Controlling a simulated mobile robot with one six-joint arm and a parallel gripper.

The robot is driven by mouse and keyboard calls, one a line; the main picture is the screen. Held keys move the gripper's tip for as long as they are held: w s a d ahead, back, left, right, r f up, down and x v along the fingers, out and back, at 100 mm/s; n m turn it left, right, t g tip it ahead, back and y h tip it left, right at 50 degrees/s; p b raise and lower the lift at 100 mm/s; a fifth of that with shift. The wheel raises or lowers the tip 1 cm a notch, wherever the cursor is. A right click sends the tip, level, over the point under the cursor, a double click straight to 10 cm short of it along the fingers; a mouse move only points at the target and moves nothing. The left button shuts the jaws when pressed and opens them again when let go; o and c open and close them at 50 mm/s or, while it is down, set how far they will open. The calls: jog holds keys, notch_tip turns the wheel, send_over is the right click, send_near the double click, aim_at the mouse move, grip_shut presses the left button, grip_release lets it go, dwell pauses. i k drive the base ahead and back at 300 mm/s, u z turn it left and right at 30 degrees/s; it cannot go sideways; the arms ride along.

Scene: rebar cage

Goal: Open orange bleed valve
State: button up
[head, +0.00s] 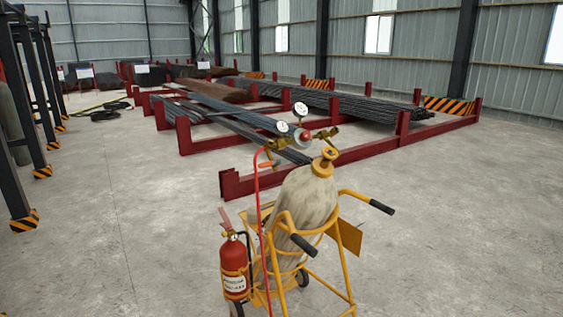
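A pale, worn gas cylinder (303,213) leans in a yellow wheeled cart (345,260) in the lower middle of the head view. At its top is a yellow collar (323,164) and a brass regulator with two round white gauges (300,109) and a red knob (305,136). A small orange lever (268,165) sits at the left outlet, beside a red hose (257,195); it looks like the orange bleed valve, but it is too small to tell its position. My gripper is not in view.
A red fire extinguisher (235,267) hangs on the cart's left side. Red racks with steel bars (340,103) stand behind. Black posts (15,120) stand at left. The concrete floor (120,240) is clear on both sides.

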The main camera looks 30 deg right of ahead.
aim_at(267, 164)
jog(key=z, duration=0.65)
jog(key=k, duration=1.3)
jog(key=u, duration=0.15)
jog(key=i, duration=0.85)
jog(key=u, duration=0.9)
jog(key=i, duration=0.9)
jog(key=u, duration=0.3)
